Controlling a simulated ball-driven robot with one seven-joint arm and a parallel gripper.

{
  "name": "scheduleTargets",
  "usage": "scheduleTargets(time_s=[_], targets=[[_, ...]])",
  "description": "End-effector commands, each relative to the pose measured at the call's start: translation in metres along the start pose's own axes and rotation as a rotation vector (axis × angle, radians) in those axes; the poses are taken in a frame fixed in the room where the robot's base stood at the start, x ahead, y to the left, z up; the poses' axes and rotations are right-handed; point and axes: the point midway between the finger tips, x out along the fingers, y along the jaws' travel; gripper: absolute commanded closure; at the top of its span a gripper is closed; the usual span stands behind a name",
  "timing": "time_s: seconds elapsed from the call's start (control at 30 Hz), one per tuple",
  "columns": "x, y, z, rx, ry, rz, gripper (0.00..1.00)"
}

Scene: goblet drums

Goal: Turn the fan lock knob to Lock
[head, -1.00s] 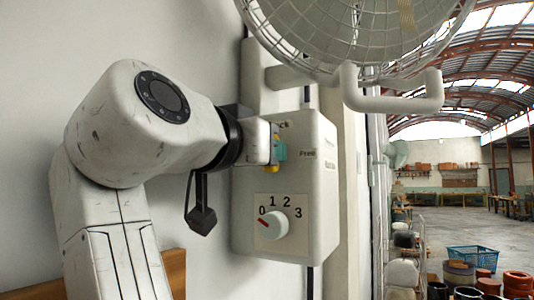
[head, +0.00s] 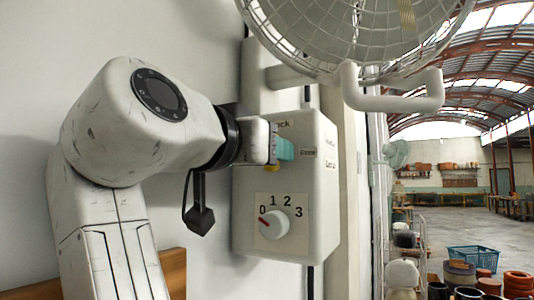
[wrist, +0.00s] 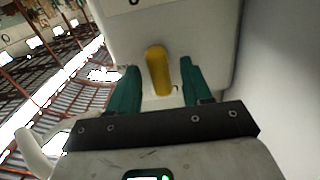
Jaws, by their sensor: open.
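The yellow fan lock knob (wrist: 158,70) is a long rounded handle on the face of the white control box (head: 320,190). In the wrist view it stands between the two teal fingers of my gripper (wrist: 159,78), with a visible gap on each side. The gripper is open. In the head view my gripper (head: 280,148) is at the upper part of the box, and only a bit of yellow (head: 272,168) shows below the fingers. The end of a label, "ck", shows above the gripper; the rest of it is hidden.
A white speed dial (head: 273,224) marked 0 to 3 sits below my gripper, its red mark near 0. The caged fan (head: 360,35) and a bent white tube (head: 395,95) are above the box. The wall (head: 200,45) is behind my arm.

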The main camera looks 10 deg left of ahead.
Motion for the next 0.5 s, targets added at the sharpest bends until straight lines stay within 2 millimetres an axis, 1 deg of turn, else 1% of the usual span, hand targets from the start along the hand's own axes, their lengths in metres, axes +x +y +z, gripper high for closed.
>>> scheduleTargets(time_s=[0.17,0.4,0.5], targets=[[-0.026,-0.001,0.003,0.002,0.002,-0.005,0.51],[-0.072,-0.001,0.003,0.002,0.001,-0.004,0.51],[-0.087,-0.001,0.003,0.001,0.0,-0.003,0.51]])
